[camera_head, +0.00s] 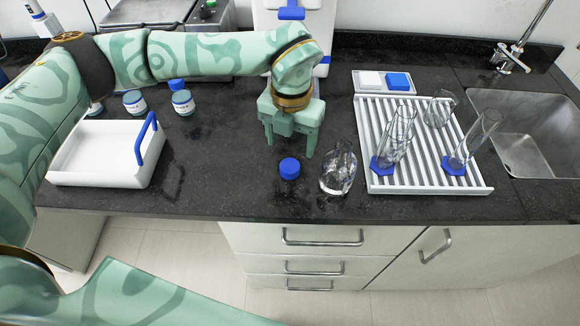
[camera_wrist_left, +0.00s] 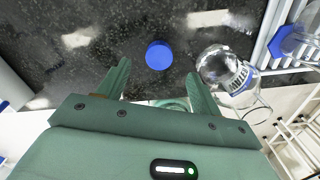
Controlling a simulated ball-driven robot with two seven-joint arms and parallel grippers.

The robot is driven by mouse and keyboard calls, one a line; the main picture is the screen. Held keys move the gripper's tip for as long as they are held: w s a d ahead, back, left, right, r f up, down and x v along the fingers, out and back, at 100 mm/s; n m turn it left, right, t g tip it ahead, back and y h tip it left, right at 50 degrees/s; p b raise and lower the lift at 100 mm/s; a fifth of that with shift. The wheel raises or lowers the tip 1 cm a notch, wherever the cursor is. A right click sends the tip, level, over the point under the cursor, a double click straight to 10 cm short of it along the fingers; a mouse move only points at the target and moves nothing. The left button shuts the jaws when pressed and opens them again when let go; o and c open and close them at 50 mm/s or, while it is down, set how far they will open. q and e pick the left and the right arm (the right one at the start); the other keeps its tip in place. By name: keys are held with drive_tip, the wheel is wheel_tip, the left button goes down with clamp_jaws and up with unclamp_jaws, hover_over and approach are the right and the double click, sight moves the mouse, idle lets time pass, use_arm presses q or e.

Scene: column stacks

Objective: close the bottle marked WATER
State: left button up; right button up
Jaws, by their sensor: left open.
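A clear bottle (camera_head: 338,172) stands near the front edge of the dark counter, with no cap visible on it. Its WATER label (camera_wrist_left: 239,80) shows in the left wrist view. A round blue cap (camera_head: 289,168) lies on the counter just left of the bottle, apart from it; it also shows in the left wrist view (camera_wrist_left: 158,55). My left gripper (camera_head: 289,146) is open and empty, fingers pointing down, above and slightly behind the cap. In the left wrist view the cap appears between and beyond the fingertips (camera_wrist_left: 157,72). My right gripper is not in view.
A white drying rack (camera_head: 474,189) with glassware on blue bases is right of the bottle, before a sink (camera_head: 545,155). A white tray (camera_head: 88,180) with a blue handle and several blue-capped jars (camera_head: 183,103) are at left. The counter between tray and cap is clear.

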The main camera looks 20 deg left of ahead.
sight(291, 164)
use_arm(q)
drive_tip(key=shift+f, duration=0.95)
wheel_tip(291, 164, down, 5)
drive_tip(key=shift+f+b, duration=0.15)
drive_tip(key=shift+b, duration=0.55)
drive_tip(key=c, duration=1)
